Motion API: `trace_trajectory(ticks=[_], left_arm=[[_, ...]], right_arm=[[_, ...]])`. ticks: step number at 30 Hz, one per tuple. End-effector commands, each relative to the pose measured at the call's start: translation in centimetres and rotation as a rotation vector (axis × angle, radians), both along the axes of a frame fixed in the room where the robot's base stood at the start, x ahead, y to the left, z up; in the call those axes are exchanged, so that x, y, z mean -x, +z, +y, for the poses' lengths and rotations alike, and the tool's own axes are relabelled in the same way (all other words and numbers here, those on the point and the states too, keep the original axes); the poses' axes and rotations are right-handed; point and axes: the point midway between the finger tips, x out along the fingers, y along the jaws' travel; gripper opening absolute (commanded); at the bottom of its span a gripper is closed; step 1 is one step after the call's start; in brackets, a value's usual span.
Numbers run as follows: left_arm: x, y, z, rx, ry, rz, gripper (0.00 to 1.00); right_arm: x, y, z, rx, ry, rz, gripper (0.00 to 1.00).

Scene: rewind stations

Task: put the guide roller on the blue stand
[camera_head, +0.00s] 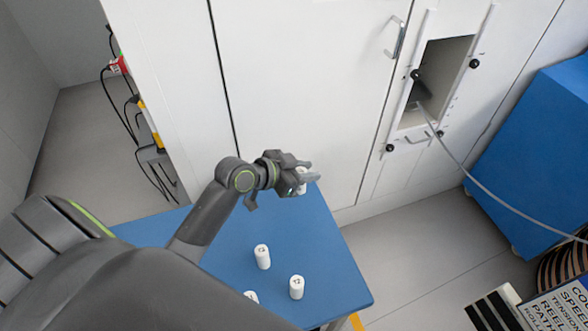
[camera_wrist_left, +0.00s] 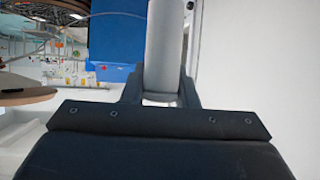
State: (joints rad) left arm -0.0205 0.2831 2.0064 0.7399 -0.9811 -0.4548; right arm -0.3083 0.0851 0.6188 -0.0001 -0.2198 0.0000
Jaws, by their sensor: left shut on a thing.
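My left gripper (camera_head: 305,177) is shut on a white guide roller (camera_head: 301,188), at the far end of the blue stand (camera_head: 305,240). In the left wrist view the roller (camera_wrist_left: 165,45) stands upright between the two fingers, seen as a plain white cylinder. Whether its lower end touches the stand top cannot be told. Two other white rollers (camera_head: 262,256) (camera_head: 297,287) stand upright nearer on the stand. A third one (camera_head: 251,296) is partly hidden behind my arm. My right gripper is not in view.
White cabinet panels (camera_head: 310,90) rise just behind the stand. A recessed opening (camera_head: 440,75) with a cable is at the upper right. A blue cabinet (camera_head: 535,160) stands at the right, with a sign (camera_head: 560,308) below it. Grey floor (camera_head: 420,220) lies clear between.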

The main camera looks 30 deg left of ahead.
Motion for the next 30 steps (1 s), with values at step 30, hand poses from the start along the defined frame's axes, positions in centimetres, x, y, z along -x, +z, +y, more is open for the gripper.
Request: trace_trajectory(ticks=[30], left_arm=[[0.0,-6.9,0.0,-0.001,0.001,-0.002,0.38]], right_arm=[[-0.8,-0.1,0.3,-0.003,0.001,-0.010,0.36]])
